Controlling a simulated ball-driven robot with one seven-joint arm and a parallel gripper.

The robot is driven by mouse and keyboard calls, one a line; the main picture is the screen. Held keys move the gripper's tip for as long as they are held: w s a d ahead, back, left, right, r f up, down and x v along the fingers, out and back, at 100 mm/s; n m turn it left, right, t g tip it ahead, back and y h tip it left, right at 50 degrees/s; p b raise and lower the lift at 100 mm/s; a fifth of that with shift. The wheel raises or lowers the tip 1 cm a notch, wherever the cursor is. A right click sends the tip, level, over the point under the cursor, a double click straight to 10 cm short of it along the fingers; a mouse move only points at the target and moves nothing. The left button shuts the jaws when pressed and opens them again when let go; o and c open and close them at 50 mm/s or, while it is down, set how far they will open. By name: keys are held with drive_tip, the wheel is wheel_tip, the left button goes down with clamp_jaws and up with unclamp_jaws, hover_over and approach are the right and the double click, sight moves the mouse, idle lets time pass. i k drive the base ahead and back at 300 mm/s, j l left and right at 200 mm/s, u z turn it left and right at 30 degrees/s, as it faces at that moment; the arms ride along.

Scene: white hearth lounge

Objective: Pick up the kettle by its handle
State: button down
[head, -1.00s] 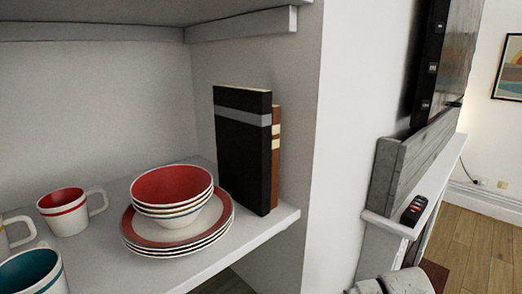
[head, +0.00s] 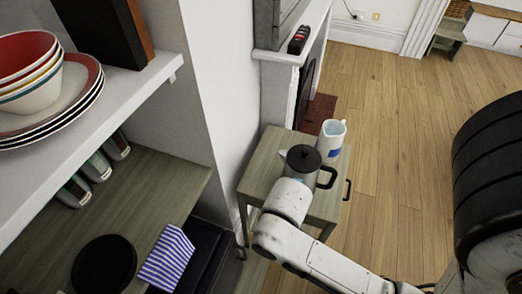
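The kettle stands upright on a small wooden side table (head: 262,172). It has a grey body (head: 300,173), a black lid, a short spout on its left and a black handle (head: 328,178) on its right. My white arm comes up from the bottom right, and its rounded link covers the lower front of the kettle in this view. The fingers of my gripper do not show, and I cannot tell whether the arm touches the kettle.
A white jug with a blue patch (head: 331,140) stands behind the kettle's right side. A remote (head: 298,40) lies on the mantel. Wooden floor (head: 400,130) is open right.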

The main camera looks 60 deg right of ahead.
sight(310, 181)
drive_tip(key=l+u, duration=0.15)
drive_tip(key=u, duration=0.35)
drive_tip(key=k+l+u, duration=0.1)
drive_tip(key=u, duration=0.35)
drive_tip(key=k+l+u, duration=0.85)
drive_tip(key=k+l, duration=0.45)
drive_tip(key=k, duration=0.25)
